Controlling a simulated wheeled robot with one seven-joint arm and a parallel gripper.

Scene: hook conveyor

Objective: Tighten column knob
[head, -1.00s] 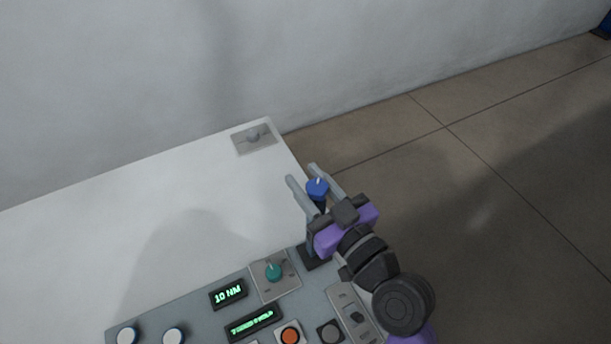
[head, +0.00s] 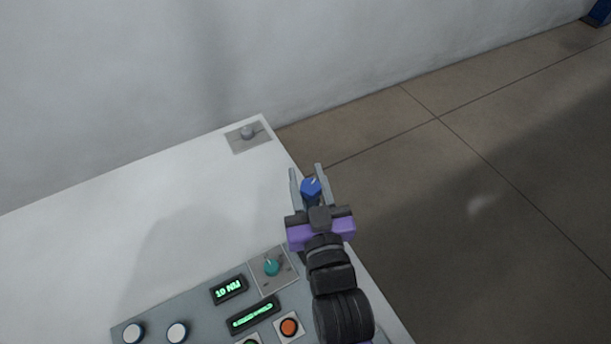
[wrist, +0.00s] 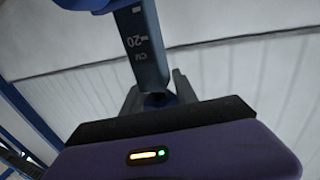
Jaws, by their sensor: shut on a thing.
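The column (wrist: 140,45) stands in the wrist view as a dark upright bar with a "20 cm" scale. Its blue top (head: 311,188), with a light mark, shows between my fingers in the head view. My gripper (head: 306,171) is at the column and shut on the column knob. In the wrist view a dark piece, which looks like the knob (wrist: 157,99), sits between the jaws at the column's lower part. The knob is mostly hidden by the gripper body, and its turn angle cannot be read.
The white table (head: 90,230) carries a control panel with a teal dial (head: 272,267), a lit green display (head: 229,289) and an orange button (head: 289,327). A grey plate (head: 248,136) lies at the far corner. Open floor is to the right.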

